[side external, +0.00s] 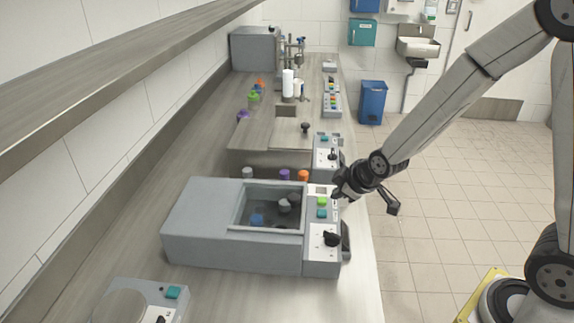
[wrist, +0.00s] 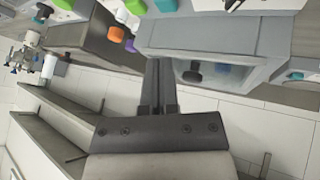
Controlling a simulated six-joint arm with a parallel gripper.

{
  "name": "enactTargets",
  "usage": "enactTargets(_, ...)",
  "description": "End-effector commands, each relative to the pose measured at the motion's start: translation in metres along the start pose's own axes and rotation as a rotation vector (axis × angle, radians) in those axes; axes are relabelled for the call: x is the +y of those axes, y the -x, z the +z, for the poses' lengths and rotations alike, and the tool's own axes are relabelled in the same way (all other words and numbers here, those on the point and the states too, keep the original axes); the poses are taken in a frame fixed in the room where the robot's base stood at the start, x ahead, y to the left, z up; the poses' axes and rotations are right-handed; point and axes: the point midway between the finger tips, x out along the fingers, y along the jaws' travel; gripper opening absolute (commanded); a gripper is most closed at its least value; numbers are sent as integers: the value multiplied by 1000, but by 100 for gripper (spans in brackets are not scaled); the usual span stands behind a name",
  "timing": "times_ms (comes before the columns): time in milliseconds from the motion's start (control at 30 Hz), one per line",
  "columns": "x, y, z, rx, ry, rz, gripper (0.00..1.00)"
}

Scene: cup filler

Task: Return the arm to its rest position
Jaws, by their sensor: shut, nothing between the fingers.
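My gripper (side external: 338,190) hangs at the right edge of the grey machine (side external: 192,228), close by the machine's control panel (side external: 322,262). In the wrist view my gripper's fingers (wrist: 159,85) lie together, shut and empty, with the machine's grey housing beyond them. The arm reaches in from the right side of the side external view, and the picture does not show whether the gripper touches the panel.
The panel carries a green button (side external: 322,201), a teal button (side external: 321,213) and a black knob (side external: 331,239). Caps stand behind the machine, including a purple cap (side external: 284,174) and an orange cap (side external: 303,175). A shelf (side external: 110,60) overhangs the left. Tiled floor to the right is open.

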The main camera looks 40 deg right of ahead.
Motion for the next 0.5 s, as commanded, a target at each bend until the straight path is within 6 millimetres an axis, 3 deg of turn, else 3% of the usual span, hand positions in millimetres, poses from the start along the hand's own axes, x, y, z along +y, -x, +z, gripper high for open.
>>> enactTargets(300,-35,53,49,-246,-346,-115,0)
enactTargets(500,-48,75,72,-366,-488,-128,0)
